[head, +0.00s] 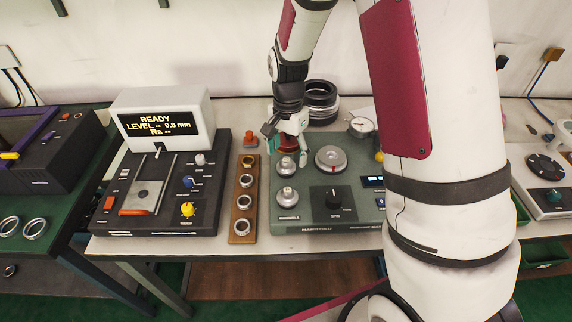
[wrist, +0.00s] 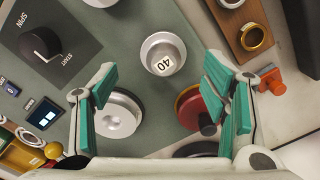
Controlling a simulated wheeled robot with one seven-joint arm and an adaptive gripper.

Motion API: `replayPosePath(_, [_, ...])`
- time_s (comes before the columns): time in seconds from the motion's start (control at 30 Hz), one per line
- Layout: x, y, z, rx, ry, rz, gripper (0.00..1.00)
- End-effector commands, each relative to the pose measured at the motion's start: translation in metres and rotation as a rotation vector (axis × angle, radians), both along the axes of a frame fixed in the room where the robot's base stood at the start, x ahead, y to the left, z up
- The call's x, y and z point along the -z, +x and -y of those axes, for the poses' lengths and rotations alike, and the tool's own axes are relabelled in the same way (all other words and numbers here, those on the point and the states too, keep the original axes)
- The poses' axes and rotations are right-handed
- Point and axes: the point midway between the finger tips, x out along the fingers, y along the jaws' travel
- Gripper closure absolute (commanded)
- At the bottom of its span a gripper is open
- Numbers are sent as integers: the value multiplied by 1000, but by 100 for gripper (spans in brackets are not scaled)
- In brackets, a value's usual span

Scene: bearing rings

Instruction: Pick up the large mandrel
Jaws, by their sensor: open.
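Two silvery mandrels stand on the grey-green machine panel, a far one (head: 286,168) and a near one (head: 287,196). In the wrist view the far mandrel (wrist: 163,55) has a white top marked 40. The near one (wrist: 100,2) shows only as a sliver at the top edge. I cannot tell from its marking alone which is the large one. My gripper (head: 286,148) is above the back left of the panel, just behind the far mandrel. In the wrist view my gripper (wrist: 160,75) has its teal fingers wide apart, nothing held, with the 40 mandrel beyond and between the tips.
A red round part (wrist: 192,107) with a dark knob lies under the right finger. A round spindle plate (head: 331,158) and a black SPIN knob (head: 333,197) are on the panel. A wooden ring strip (head: 234,228) lies to the left. Dark stacked rings (head: 321,100) stand behind.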

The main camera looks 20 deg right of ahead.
Motion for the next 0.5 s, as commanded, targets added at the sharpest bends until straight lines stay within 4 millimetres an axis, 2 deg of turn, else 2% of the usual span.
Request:
replayPosePath(0.3, [41,2,-4,-1,0,-2,32])
replayPosePath(0.5, [49,3,-4,-1,1,1,32])
